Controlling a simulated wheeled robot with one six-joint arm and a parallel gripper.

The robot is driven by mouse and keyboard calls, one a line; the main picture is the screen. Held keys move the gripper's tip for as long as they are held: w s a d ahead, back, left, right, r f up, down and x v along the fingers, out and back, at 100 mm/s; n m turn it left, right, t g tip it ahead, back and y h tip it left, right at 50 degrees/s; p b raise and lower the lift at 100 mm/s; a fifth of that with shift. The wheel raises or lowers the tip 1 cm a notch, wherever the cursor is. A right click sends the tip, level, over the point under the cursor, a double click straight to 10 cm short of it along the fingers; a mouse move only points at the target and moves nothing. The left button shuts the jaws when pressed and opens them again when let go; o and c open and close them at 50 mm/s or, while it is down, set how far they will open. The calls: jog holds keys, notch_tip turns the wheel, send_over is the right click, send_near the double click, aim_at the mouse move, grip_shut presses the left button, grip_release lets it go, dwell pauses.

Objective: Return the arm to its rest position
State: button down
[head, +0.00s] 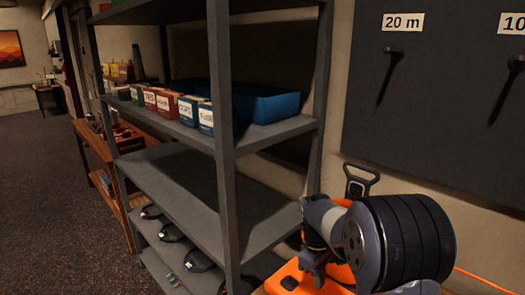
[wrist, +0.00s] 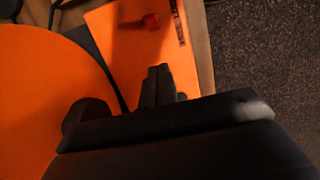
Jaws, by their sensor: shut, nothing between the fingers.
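My arm shows at the lower right of the head view, folded low, with a large dark ribbed joint nearest the camera. My gripper (wrist: 158,84) shows in the wrist view as two dark fingers, side by side and touching, with nothing between them. They point toward an orange panel with a small red knob. Whether the fingertips touch the panel cannot be told. In the head view the fingertips are hard to make out.
A grey metal shelf unit (head: 226,150) stands close on the left of my arm, holding a blue bin (head: 265,104) and several labelled boxes (head: 165,101). A dark wall panel (head: 440,90) with hooks is behind. Open carpet (head: 40,190) lies at the far left.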

jog(key=shift+r, duration=1.9)
jog(key=shift+f, duration=0.1)
